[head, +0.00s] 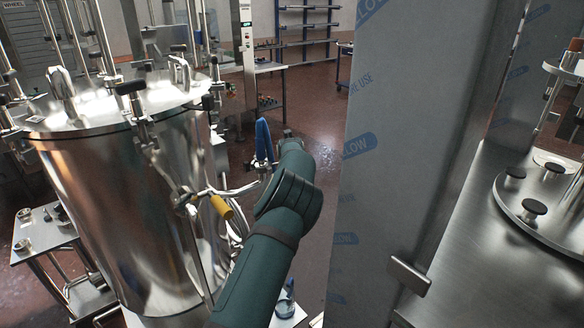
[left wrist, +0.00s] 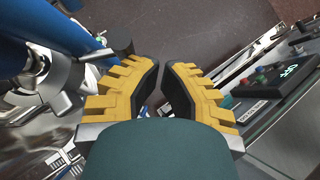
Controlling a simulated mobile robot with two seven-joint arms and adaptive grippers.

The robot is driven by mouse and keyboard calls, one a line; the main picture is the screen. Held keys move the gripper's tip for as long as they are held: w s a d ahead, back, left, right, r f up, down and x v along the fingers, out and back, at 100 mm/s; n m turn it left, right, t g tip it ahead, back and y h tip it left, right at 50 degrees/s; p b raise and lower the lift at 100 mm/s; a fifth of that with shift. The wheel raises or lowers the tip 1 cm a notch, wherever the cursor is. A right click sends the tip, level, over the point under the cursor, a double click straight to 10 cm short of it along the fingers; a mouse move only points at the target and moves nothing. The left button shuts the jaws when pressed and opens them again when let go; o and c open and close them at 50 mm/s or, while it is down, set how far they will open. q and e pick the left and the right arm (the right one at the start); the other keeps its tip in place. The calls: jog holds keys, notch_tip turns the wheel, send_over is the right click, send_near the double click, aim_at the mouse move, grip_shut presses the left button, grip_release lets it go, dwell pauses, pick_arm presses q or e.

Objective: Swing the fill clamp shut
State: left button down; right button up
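My left arm reaches up from the bottom of the head view, beside the steel vessel (head: 130,190). Its wrist hides the fingers there. In the left wrist view my left gripper (left wrist: 163,66) has its yellow ribbed fingers nearly together, with a narrow empty gap between the dark pads. A metal lever with a dark knob (left wrist: 118,40) is just left of the fingertips, apart from them. I cannot tell for sure which fitting is the fill clamp. My right gripper is not in view.
A blue hose or handle (head: 263,140) stands behind my wrist. A tall film-covered steel panel (head: 400,150) blocks the right of centre. A steel bench (head: 470,250) with a knobbed lid (head: 545,205) lies beyond it. A small side table (head: 45,235) stands at left. Open floor (head: 315,110) shows behind.

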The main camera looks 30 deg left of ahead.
pick_arm(q)
jog(key=v, duration=1.2)
